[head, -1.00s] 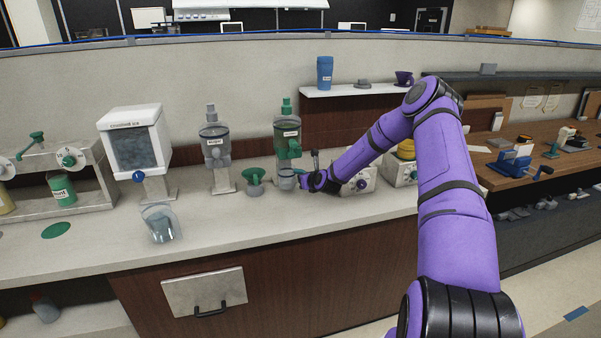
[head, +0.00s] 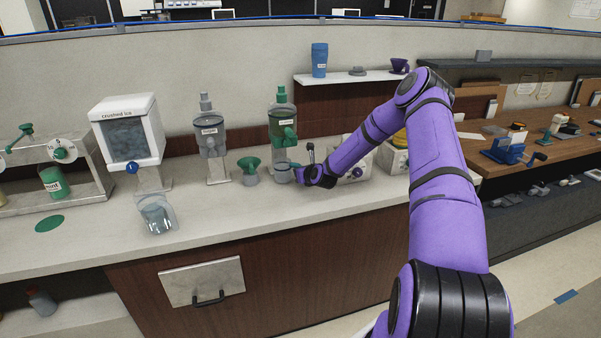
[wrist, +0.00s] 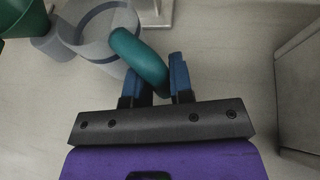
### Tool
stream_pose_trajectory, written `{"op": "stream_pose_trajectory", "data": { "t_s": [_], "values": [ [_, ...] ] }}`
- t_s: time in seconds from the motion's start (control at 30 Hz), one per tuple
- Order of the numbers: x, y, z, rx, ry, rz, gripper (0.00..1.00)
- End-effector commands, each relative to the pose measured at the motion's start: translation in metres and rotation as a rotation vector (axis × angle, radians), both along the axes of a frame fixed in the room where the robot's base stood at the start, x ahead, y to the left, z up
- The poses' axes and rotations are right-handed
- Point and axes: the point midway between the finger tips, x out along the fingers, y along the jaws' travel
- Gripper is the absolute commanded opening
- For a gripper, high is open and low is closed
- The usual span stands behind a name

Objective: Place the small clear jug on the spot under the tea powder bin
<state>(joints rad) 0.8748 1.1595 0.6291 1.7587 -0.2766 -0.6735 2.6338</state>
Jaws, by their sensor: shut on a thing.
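The small clear jug (head: 283,174) is upright below the tea powder bin (head: 283,128), the green-filled dispenser, in the head view. In the wrist view the clear jug (wrist: 90,30) shows its open rim and a teal handle. My gripper (wrist: 158,78) is shut on that handle, with a blue finger on each side of it. In the head view my gripper (head: 302,176) comes in from the right of the jug. I cannot tell whether the jug's base touches the counter. The spot under the bin is hidden by the jug.
A green funnel (head: 250,165) in a grey holder stands close left of the jug. The sugar dispenser (head: 210,135), ice dispenser (head: 127,130) and a larger clear jug (head: 156,213) are farther left. A grey machine (head: 354,168) stands right, behind my arm. The counter front (head: 235,212) is clear.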

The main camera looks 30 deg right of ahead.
Motion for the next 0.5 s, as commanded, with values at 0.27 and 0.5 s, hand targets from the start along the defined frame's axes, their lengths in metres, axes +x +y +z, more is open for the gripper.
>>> {"op": "stream_pose_trajectory", "data": {
  "t_s": [0.27,0.5],
  "values": [
    [0.0002,-0.0002,-0.0034,0.000,-0.001,0.000,0.30],
    [0.0002,0.0000,-0.0034,0.000,-0.001,0.000,0.51]
  ]
}}
